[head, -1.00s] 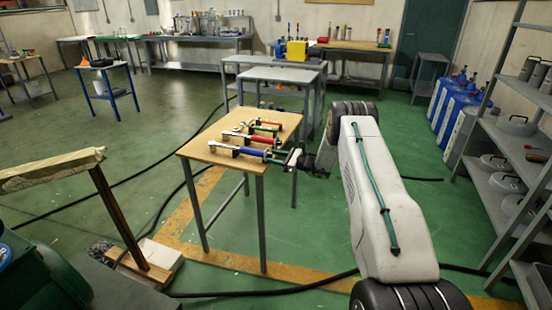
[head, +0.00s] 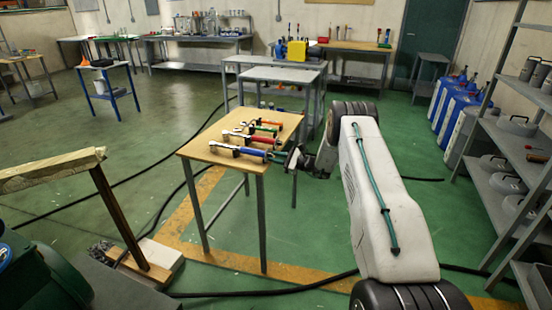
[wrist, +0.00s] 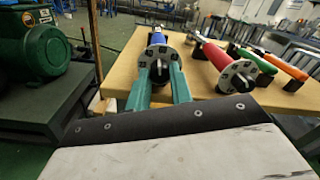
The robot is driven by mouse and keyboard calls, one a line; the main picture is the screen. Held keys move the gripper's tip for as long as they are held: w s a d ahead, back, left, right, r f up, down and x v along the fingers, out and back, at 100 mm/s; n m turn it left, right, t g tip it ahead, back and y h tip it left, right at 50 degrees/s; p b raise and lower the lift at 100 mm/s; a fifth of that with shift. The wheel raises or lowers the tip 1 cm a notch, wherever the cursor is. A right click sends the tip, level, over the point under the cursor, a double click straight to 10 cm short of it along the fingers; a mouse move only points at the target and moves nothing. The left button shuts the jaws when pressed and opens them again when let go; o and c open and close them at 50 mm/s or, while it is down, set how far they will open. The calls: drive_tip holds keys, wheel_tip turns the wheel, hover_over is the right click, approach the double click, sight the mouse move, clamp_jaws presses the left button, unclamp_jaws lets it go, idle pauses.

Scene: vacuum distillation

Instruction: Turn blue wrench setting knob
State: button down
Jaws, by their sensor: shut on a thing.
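The blue wrench (head: 252,152) lies on the wooden table, with its handle end pointing at my gripper (head: 279,159). The wrist view shows its blue handle (wrist: 158,38) and, on the end facing me, a round grey and black setting knob (wrist: 158,64). The teal fingers of my gripper (wrist: 159,76) reach along both sides of this knob and are shut on it. The exact contact at the fingertips is partly hidden by the knob and fingers.
A red wrench (wrist: 218,64) lies close to the right of the blue one, with a green wrench (wrist: 255,64) and an orange one (wrist: 281,60) beyond. The wooden table (head: 215,155) has bare room at its near left. A shelf rack (head: 500,135) stands at the right.

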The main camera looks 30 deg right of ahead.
drive_tip(key=shift+d+f+n+y, duration=0.1)
drive_tip(key=shift+n+y, duration=0.3)
drive_tip(key=shift+n, duration=7.3)
drive_tip(key=c, duration=1.2)
unclamp_jaws()
drive_tip(key=shift+c, duration=0.2)
drive_tip(key=v, duration=0.7)
drive_tip(key=shift+s+d, duration=0.25)
drive_tip(key=shift+s, duration=0.05)
